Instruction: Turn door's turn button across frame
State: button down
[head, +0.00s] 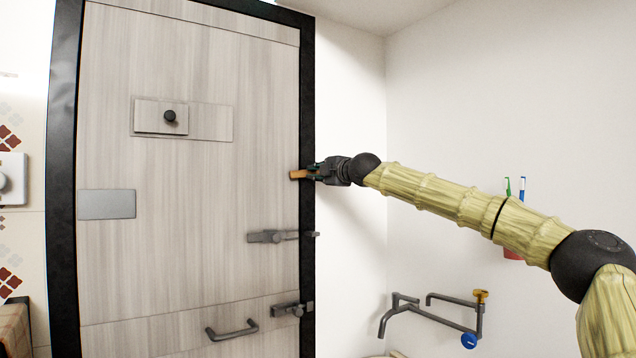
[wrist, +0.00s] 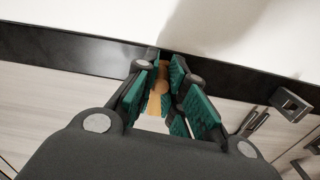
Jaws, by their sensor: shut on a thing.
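The door (head: 190,230) is pale wood and stands closed in its dark frame (head: 307,90). The turn button, a small orange-brown wooden piece (head: 298,174), is at the door's right edge, lying roughly level where door and frame meet. My gripper (head: 312,172) reaches it from the right and is shut on it. In the wrist view the turn button (wrist: 154,102) shows between the green-padded fingers (wrist: 165,95), with the dark frame (wrist: 70,50) behind. The fingers hide part of the turn button.
Below the turn button are a grey bolt (head: 268,237), a lower bolt (head: 288,310) and a door handle (head: 232,330). A small panel with a black knob (head: 169,116) is higher on the door. A wall tap (head: 400,310) and a red cup (head: 512,254) are to the right.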

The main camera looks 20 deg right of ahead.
jog(key=shift+f+m+b, duration=0.45)
jog(key=shift+m+b, duration=0.05)
jog(key=shift+b, duration=0.25)
jog(key=c, duration=1.4)
grip_release()
jog(key=shift+a, duration=0.1)
jog(key=shift+w, duration=0.1)
jog(key=shift+r, duration=0.1)
jog(key=shift+s, duration=0.25)
jog(key=s, duration=0.3)
jog(key=s+d, duration=0.1)
jog(key=s, duration=0.7)
jog(key=shift+s+d, duration=0.25)
jog(key=shift+d, duration=0.1)
